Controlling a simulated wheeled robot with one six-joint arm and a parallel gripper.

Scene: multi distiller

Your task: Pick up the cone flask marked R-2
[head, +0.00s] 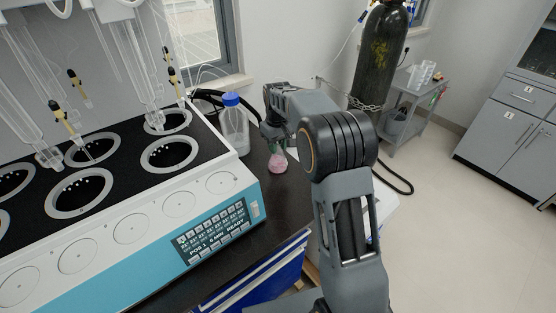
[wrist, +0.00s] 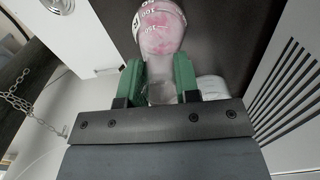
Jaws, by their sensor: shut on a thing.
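A cone flask (head: 278,163) with pink contents is at the far end of the dark bench, just right of the distiller. In the wrist view the flask (wrist: 160,28) shows white volume marks, and its neck is between the two green fingers of my gripper (wrist: 159,82). My gripper (head: 272,138) is shut on the flask's neck from above. I cannot read an R-2 label in either view. Whether the flask's base touches the bench cannot be told.
The multi distiller (head: 215,228), with black wells and hanging glassware, fills the left. A blue-capped bottle (head: 236,128) stands close left of the flask. A gas cylinder (head: 381,55) and a grey cart (head: 408,108) are behind. Open floor lies right.

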